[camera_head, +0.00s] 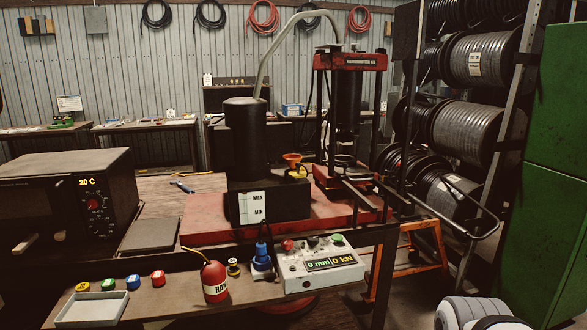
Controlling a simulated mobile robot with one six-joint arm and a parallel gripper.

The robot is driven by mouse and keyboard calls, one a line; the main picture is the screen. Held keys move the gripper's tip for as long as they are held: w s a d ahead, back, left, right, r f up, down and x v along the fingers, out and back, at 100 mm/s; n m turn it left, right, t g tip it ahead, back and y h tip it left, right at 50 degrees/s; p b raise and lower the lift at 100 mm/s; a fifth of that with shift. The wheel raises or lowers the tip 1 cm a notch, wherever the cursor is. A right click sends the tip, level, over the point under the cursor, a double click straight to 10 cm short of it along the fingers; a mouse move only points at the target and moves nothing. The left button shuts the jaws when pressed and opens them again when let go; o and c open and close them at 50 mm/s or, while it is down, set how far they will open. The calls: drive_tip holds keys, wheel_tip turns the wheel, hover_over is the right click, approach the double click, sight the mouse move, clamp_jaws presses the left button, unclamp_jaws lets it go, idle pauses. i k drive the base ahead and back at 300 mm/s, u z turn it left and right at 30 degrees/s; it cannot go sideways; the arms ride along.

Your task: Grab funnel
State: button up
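A small orange funnel (292,159) sits in the middle of the view, wide end up. It is just right of the black cylindrical tank (245,140), above the black block with the MAX/MIN gauge. A small yellow item (298,172) is right below it; I cannot tell whether they touch. My gripper is not in view. A white and grey rounded part at the bottom right edge looks like a piece of my own arm, well apart from the funnel.
A red press (347,62) stands right of the funnel on a red base (205,232). In front are a control box (318,266), a red oil can (214,281), a blue fitting (261,258) and a grey tray (92,309). Hose reels and a green cabinet (555,140) fill the right side.

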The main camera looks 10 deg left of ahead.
sight(291, 160)
drive_tip(key=u, duration=1.25)
drive_tip(key=i, duration=0.55)
drive_tip(key=z, duration=0.1)
